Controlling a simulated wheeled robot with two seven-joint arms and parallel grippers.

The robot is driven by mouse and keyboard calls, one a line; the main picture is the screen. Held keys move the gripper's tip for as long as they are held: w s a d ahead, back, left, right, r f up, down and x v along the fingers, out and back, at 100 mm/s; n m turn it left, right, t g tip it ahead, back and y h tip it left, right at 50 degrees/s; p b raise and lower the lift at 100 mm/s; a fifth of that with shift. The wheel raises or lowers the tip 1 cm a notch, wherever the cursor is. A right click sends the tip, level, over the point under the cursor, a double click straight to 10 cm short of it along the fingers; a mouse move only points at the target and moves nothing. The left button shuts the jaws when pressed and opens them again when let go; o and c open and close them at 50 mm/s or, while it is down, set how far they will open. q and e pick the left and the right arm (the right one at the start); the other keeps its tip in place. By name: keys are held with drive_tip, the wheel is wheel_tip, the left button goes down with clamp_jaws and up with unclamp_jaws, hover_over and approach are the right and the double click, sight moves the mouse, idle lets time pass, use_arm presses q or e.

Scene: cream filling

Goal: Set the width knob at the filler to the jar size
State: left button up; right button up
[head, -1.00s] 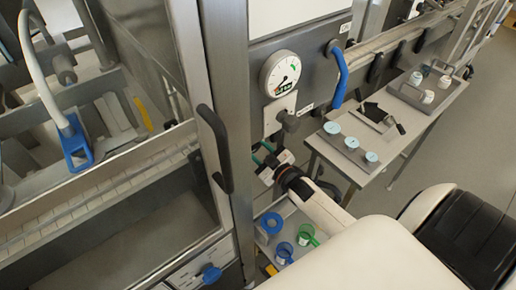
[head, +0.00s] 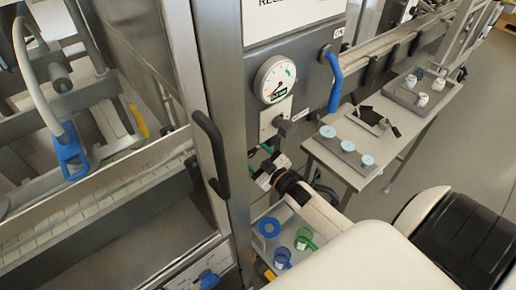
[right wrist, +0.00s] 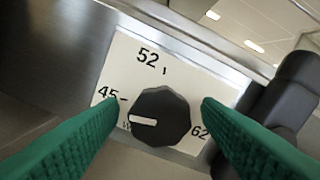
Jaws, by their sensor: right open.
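The width knob (right wrist: 160,118) is black and faceted, on a white plate (right wrist: 185,75) marked 45, 52 and 62 in the right wrist view. Its white pointer aims left, a little below the 45 tick. My right gripper (right wrist: 160,115) is open, its green fingers on either side of the knob in that view, with nothing between them held. In the head view my right gripper (head: 263,167) is beside the steel post, below the gauge panel. I cannot make out the numbered plate there. My left gripper is not in view.
A round gauge (head: 275,80) and another dark knob (head: 286,127) are above my gripper. A blue handle (head: 334,80) and a black door handle (head: 211,150) stick out nearby. Blue-lidded pieces (head: 347,146) stand on a side table. Blue and green cups (head: 304,238) sit below my arm.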

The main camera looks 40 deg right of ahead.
drive_tip(key=s+d+b, duration=0.1)
drive_tip(key=s, duration=1.1)
